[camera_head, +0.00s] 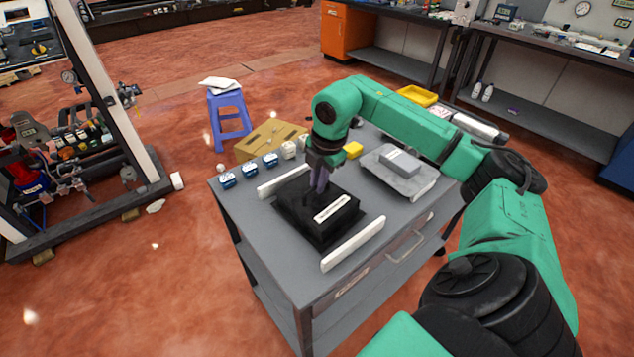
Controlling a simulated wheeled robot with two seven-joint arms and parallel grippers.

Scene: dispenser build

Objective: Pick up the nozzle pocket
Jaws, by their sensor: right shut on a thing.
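A black block with a white label, which I take to be the nozzle pocket (345,213), sits on a wider black base on the grey cart top between two white bars. My right gripper (320,192) points down over its back left part. Its fingers are shut on the black part, and their tips are partly hidden against the dark surface. I cannot tell whether the block is lifted off the base. My left gripper is not in view.
White bars (353,244) flank the black base on the grey cart (285,265). Small blue-and-white parts (249,168) line the back left edge. A grey tray with a block (400,180) and a yellow piece (353,150) stand to the right. A blue stool (228,118) is behind.

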